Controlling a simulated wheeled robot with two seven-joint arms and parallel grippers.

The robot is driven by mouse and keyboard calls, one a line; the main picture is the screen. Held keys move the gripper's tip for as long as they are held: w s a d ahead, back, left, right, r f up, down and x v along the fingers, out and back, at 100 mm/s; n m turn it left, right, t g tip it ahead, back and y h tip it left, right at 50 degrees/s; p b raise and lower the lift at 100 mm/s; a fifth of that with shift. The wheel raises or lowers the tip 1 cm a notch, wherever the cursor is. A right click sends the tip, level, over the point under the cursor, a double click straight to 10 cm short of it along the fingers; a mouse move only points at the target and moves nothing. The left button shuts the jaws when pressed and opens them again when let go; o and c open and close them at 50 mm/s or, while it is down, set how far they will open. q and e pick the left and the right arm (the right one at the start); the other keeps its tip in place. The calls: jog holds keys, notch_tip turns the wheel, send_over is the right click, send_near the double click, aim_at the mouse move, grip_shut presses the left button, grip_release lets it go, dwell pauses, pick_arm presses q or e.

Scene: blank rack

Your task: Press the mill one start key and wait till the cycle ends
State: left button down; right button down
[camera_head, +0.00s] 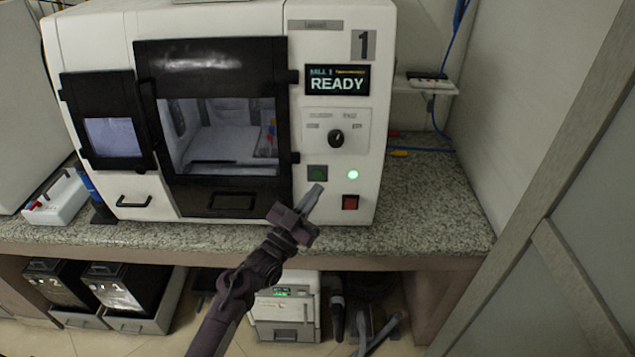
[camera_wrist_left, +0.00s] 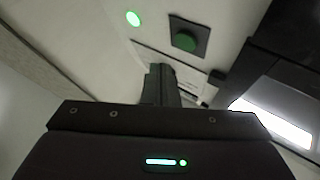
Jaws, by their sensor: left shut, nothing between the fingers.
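Mill one (camera_head: 213,30) is a white machine on the counter, marked with a 1. Its display (camera_head: 337,80) reads "MILL 1" and "READY". The green start key (camera_head: 317,173) is on its front panel, left of a lit green lamp (camera_head: 352,174) and above a red key (camera_head: 350,202). The dark mill door (camera_head: 219,190) looks closed. My left gripper (camera_head: 313,190) is shut and empty, its tips just below the green key in the head view. In the left wrist view the green key (camera_wrist_left: 187,40) is uncovered, beyond the fingers. My right gripper is not in view.
A rotary knob (camera_head: 336,138) sits above the keys. The granite counter (camera_head: 430,205) is clear right of the mill. A white tray (camera_head: 58,204) stands at its left. Dark bins (camera_head: 125,290) and a small white device (camera_head: 285,328) are below.

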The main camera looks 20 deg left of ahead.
aim_at(317, 175)
pick_arm(q)
jog(key=shift+w+a+b, duration=0.25)
jog(key=shift+w+b, duration=0.15)
jog(key=shift+w, duration=0.6)
jog(key=shift+w, duration=0.15)
dwell(1.3)
jog(key=shift+w+a+b, duration=0.15)
jog(key=shift+w+b, duration=0.1)
jog(key=shift+b, duration=0.05)
